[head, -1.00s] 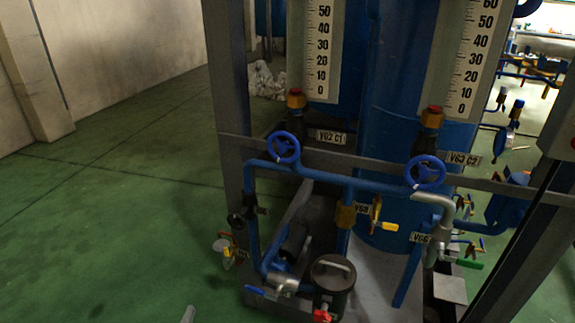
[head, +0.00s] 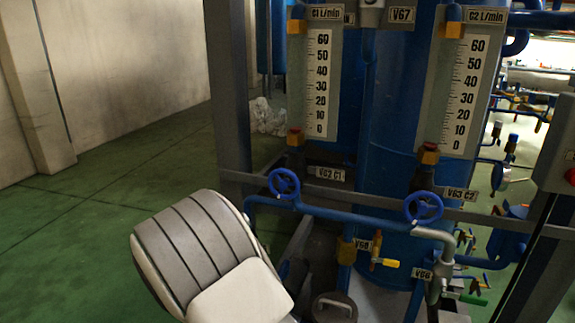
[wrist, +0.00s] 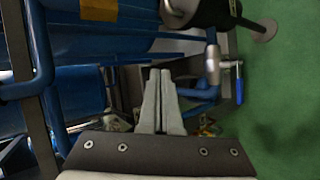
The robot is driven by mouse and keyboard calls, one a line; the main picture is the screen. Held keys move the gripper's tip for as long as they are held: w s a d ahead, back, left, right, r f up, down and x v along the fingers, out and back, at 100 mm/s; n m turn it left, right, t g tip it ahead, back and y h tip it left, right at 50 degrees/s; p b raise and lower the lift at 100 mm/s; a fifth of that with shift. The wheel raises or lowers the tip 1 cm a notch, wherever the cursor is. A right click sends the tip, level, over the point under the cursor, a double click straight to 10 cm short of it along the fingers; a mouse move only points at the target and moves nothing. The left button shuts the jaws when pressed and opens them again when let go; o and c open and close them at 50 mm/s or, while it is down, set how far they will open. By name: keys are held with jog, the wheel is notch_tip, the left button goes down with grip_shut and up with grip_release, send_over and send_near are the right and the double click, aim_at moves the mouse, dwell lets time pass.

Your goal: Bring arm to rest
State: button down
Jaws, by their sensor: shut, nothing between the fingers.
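My gripper (wrist: 158,100) shows in the wrist view. Its two grey fingers lie together, with nothing between them. Blue pipes and a metal fitting lie beyond the fingers there, and I see no contact with them. In the head view a white and grey rounded part of my arm (head: 205,255) stands at the lower middle, in front of the skid's lower left pipes. My gripper itself does not show in the head view.
The blue skid has handwheels V62 (head: 284,184) and V63 (head: 423,207), a yellow-handled valve (head: 378,252) and two flow scales (head: 318,85). A grey post (head: 231,90) stands at its left. Green floor (head: 60,240) lies free on the left.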

jog(key=s+d+r+m+g+y, duration=0.25)
jog(key=s+d+r, duration=0.25)
jog(key=d+r, duration=0.25)
jog(key=s+d+r+m+g+y, duration=0.2)
jog(key=s+d+r+m, duration=0.1)
jog(key=s+d+r, duration=0.4)
jog(key=s+d+r+m+t+y, duration=0.2)
jog(key=s+r, duration=0.2)
jog(key=s, duration=0.3)
jog(key=s+d+r+m+t+y, duration=0.1)
jog(key=s+d+r+y, duration=0.15)
jog(key=s, duration=0.55)
notch_tip(320, 180, up, 22)
jog(key=p, duration=2.1)
jog(key=shift+w+d+f, duration=0.15)
jog(key=shift+w+f, duration=0.1)
jog(key=shift+w, duration=0.05)
jog(key=shift+f, duration=0.15)
